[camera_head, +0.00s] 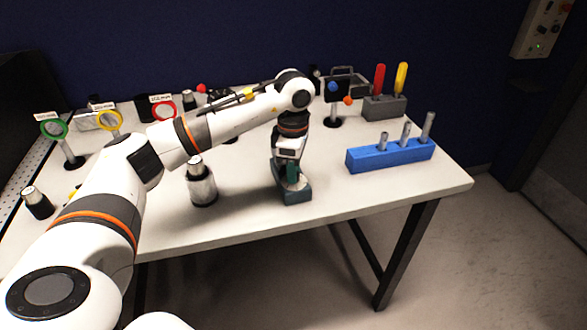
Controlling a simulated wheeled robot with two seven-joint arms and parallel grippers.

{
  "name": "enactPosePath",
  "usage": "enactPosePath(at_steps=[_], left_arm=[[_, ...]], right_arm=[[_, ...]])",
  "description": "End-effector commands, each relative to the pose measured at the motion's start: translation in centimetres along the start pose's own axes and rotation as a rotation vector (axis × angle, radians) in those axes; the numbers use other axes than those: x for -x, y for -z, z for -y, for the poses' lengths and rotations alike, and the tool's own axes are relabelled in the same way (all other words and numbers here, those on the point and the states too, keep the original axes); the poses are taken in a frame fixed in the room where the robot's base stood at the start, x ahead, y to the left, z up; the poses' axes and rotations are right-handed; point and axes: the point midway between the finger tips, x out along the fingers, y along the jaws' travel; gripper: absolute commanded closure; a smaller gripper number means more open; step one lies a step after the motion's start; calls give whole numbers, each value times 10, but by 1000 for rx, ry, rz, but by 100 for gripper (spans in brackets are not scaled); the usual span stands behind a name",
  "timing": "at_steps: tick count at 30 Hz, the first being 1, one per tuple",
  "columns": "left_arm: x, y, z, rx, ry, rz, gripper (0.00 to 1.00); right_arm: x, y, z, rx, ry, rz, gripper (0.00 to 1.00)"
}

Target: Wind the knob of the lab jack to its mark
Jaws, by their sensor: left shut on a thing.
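The lab jack (294,196) is a small dark teal-grey device on the white table, near the front edge and right of the table's middle. My left arm comes in from the left, arches over the table and points down at it. My left gripper (291,172) is right above the jack and shut on the knob, which its fingers mostly hide. The mark cannot be made out at this size. My right gripper is not in view.
A blue block (390,155) with several metal pegs stands to the right. Behind it is a grey holder (384,108) with red and yellow handles. A metal cylinder (201,186) stands left of the jack. Ringed optics (55,129) stand at the left. The table's front right is clear.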

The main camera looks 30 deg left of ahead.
Motion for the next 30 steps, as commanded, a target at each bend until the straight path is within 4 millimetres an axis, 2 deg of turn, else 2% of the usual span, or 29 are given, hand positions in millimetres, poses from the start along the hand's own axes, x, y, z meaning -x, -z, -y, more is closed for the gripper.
enactPosePath(at_steps=[18, 30], left_arm=[[1, 0, 0, 543, 2, -2, 99], [1, 0, 0, 716, 2, -2, 99]], right_arm=[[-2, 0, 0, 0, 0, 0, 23], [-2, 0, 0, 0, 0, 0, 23]])
